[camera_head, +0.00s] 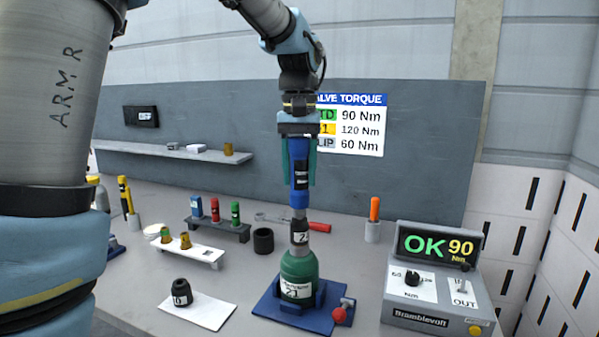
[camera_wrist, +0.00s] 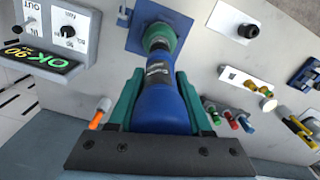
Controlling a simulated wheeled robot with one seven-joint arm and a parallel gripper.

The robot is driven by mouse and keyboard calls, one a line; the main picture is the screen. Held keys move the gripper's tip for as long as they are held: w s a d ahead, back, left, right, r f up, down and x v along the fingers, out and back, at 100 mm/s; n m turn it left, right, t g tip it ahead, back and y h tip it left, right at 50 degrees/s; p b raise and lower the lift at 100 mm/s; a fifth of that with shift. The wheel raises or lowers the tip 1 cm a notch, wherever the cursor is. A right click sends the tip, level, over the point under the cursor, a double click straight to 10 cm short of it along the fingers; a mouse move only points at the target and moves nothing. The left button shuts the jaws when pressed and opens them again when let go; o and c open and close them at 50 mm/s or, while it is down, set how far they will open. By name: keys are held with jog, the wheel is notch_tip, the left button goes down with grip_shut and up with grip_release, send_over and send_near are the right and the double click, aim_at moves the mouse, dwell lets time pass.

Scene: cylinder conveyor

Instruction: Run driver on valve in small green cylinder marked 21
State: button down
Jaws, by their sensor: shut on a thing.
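My gripper (camera_head: 300,184) is shut on a blue driver (camera_head: 299,165), held upright nose down. The driver also shows between the green fingers in the wrist view (camera_wrist: 162,108). A dark socket marked with a 2 and a partly hidden character (camera_head: 299,231) is at its lower end, over the top of the small green cylinder (camera_head: 300,268), marked 21. The valve itself is hidden. The cylinder stands upright in a blue clamp base (camera_head: 267,303) with a red knob (camera_head: 340,315). The torque controller (camera_head: 436,322) shows green OK and yellow 90 Nm; its switch (camera_head: 460,287) is by OUT.
A dark socket (camera_head: 182,292) sits on a white sheet (camera_head: 212,311) at left. Behind are a white rack (camera_head: 205,254), a dark rack (camera_head: 240,232) with coloured pieces, a black cup (camera_head: 263,241) and a red-handled wrench (camera_head: 318,226). An orange-handled tool (camera_head: 374,209) stands at right.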

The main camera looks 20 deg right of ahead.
aim_at(299, 137)
jog(key=shift+r+p, duration=2.1)
jog(key=shift+r, duration=0.65)
